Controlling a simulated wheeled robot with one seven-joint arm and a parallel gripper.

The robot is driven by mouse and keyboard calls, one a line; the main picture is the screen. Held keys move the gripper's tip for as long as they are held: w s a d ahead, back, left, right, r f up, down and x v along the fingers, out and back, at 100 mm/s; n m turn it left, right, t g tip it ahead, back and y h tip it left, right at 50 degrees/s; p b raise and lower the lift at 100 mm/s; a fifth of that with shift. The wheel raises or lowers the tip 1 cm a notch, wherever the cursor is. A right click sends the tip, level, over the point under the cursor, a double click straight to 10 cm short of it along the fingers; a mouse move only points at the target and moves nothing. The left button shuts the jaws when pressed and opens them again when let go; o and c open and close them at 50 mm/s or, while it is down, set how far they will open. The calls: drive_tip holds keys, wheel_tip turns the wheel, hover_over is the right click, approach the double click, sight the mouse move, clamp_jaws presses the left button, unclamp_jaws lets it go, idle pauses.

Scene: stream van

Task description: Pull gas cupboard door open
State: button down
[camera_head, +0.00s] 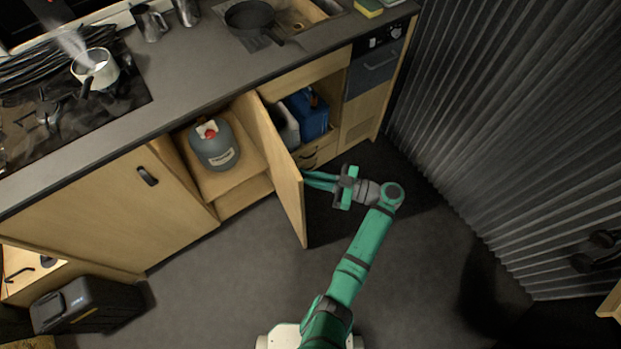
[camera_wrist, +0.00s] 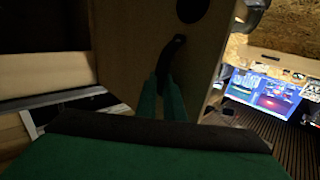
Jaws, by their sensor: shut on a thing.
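The gas cupboard door (camera_head: 279,167) stands swung well out from the counter front in the head view, seen nearly edge-on. Behind it on the left, a grey gas bottle (camera_head: 215,150) with a red top stands inside the open cupboard. My gripper (camera_head: 309,180) is at the right face of the door near its free edge. In the wrist view, its green fingertips (camera_wrist: 170,98) are shut on a dark door handle (camera_wrist: 172,58) on the wooden door face (camera_wrist: 130,55). In the head view the handle is hidden by the gripper or too small to make out.
An open compartment right of the door holds a blue canister (camera_head: 307,115). A corrugated grey wall (camera_head: 490,130) bounds the right side. A black case (camera_head: 85,303) lies at lower left. The dark floor (camera_head: 225,285) left of my arm is clear. A steaming pot (camera_head: 97,70) sits on the hob.

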drive_tip(key=shift+w+r, duration=0.65)
drive_tip(key=shift+r, duration=0.1)
drive_tip(key=c, duration=1.9)
unclamp_jaws()
drive_tip(key=shift+a+f, duration=0.1)
drive_tip(key=shift+a, duration=0.05)
drive_tip(key=shift+d, duration=0.35)
drive_tip(key=f+v, duration=0.1)
drive_tip(key=v, duration=0.9)
drive_tip(key=shift+s, duration=0.2)
drive_tip(key=shift+s+d+f, duration=0.1)
drive_tip(key=shift+d, duration=0.05)
